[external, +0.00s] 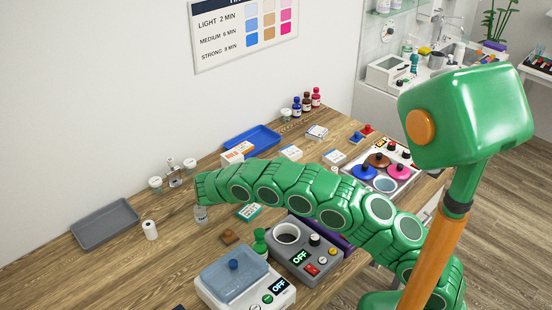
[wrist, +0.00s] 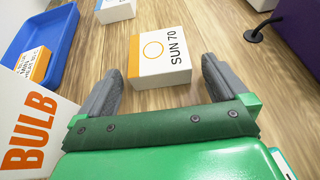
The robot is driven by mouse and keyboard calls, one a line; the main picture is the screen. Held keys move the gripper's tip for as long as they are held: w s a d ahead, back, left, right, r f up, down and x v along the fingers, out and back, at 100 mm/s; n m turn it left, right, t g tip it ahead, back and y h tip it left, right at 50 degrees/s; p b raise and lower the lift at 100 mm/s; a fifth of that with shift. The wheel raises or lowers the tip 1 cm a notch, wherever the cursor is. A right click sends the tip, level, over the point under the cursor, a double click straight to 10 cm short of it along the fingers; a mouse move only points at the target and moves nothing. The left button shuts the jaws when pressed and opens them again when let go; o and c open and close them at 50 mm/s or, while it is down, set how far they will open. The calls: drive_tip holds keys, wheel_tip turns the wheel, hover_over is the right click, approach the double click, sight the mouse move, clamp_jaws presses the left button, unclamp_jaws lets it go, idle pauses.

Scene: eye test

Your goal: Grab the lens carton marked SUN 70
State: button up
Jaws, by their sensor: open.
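The lens carton marked SUN 70 (wrist: 160,72) is a white box with an orange edge and an orange ring on top. It lies flat on the wooden table in the wrist view, slightly turned. My gripper (wrist: 161,68) is open and empty, with one grey finger on each side of the carton's near part in the picture. No contact shows, and I cannot tell the height between fingers and carton. In the external view my green arm (external: 270,184) reaches left across the table; I cannot make out the carton or the fingers there.
In the wrist view a large BULB box (wrist: 28,135) stands close on the left, beside a blue tray (wrist: 52,42). Another white carton (wrist: 115,11) lies beyond. A black hooked object (wrist: 262,29) is at right.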

drive_tip(key=c, duration=1.1)
